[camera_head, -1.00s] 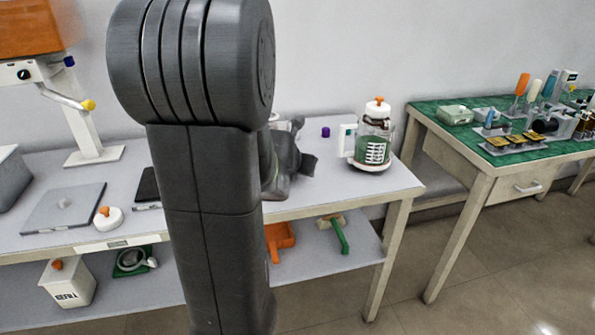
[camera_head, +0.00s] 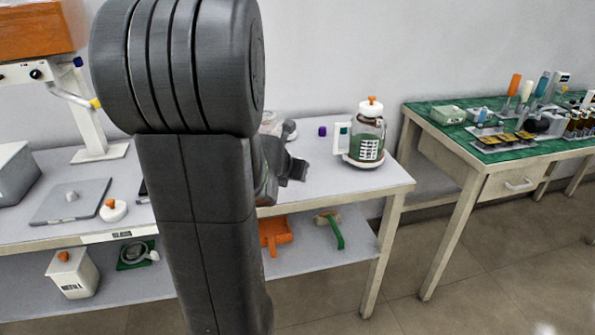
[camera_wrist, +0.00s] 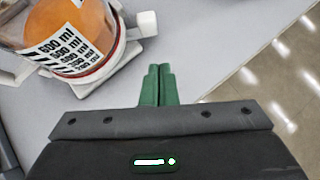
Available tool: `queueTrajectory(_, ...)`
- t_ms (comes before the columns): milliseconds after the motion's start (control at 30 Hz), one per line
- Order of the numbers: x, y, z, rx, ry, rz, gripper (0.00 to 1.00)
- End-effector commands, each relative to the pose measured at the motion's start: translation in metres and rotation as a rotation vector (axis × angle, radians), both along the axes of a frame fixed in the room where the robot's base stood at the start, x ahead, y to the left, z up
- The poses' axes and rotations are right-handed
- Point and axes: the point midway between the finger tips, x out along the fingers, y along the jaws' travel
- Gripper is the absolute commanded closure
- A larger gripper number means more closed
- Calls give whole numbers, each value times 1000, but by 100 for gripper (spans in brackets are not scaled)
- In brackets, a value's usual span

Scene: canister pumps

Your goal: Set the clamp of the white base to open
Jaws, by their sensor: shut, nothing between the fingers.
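In the wrist view a clear canister (camera_wrist: 72,28) with orange contents and "ml" markings stands in a pale white base (camera_wrist: 98,82) at the upper left. A white block (camera_wrist: 147,22), possibly its clamp lever, sticks out to the right of the canister. I cannot tell its setting. My gripper (camera_wrist: 157,72) has green fingers, shut and empty, below and apart from that block. In the head view my gripper (camera_head: 297,170) is partly hidden by my arm. There, another canister (camera_head: 368,139) with green contents stands on a white base (camera_head: 362,163) right of my gripper.
A small purple block (camera_head: 322,131) lies behind my gripper. A green-topped table (camera_head: 480,150) with tools stands at the right, across a floor gap. A grey plate (camera_head: 68,203) lies left.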

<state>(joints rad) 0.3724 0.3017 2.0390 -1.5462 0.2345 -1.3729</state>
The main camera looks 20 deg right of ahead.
Motion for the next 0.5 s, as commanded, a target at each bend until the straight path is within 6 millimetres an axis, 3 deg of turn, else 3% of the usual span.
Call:
queueTrajectory(33,-5,4,13,-2,-4,1,100)
queueTrajectory(500,-49,33,60,0,-2,1,100)
